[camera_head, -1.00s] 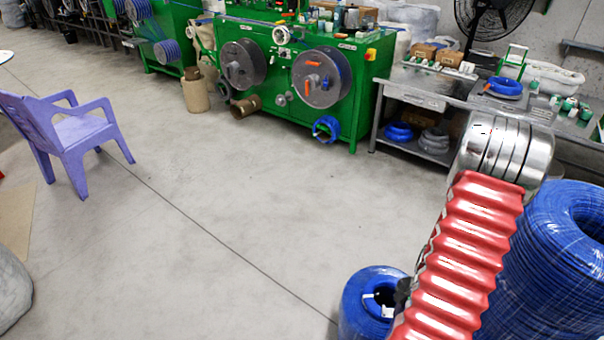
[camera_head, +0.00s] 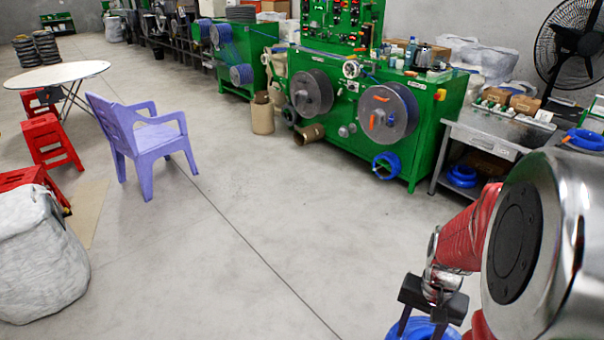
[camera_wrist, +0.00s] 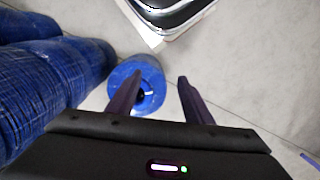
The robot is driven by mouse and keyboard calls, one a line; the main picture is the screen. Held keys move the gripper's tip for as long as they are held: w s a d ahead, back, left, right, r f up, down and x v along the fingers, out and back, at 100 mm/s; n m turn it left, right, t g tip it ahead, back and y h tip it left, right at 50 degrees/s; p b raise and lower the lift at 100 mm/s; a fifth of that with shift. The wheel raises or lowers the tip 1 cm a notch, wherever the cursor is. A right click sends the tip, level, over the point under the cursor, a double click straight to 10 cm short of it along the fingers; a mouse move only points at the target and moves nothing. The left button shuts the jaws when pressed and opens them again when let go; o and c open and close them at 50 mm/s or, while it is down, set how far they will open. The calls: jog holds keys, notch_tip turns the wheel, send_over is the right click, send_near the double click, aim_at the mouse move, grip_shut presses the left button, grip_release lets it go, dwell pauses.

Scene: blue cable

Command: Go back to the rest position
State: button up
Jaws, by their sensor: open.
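My gripper (camera_head: 421,328) is at the lower right of the head view, pointing down, with its two dark fingers apart. In the wrist view my gripper (camera_wrist: 159,78) is open with nothing held between its fingers. A small blue cable coil (camera_wrist: 150,72) lies on the floor beyond the fingertips, partly behind the left finger. Part of a blue coil (camera_head: 408,330) also shows behind my gripper at the bottom of the head view. My red ribbed arm and silver joint cover much of the head view's right side.
Large blue cable coils (camera_wrist: 60,75) stand at the left in the wrist view. A green machine (camera_head: 420,135) and a metal table (camera_head: 490,135) line the back. A purple chair (camera_head: 150,140), red stools (camera_head: 48,140) and a white bundle (camera_head: 35,250) are left. The middle floor is clear.

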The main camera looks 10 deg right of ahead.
jog(key=w+a+r+n+t, duration=0.1)
jog(key=a+r+n+t, duration=0.5)
jog(key=a+r, duration=1.3)
jog(key=r+n, duration=0.1)
jog(key=n, duration=0.2)
jog(key=shift+a+r, duration=0.15)
jog(key=shift+a, duration=0.25)
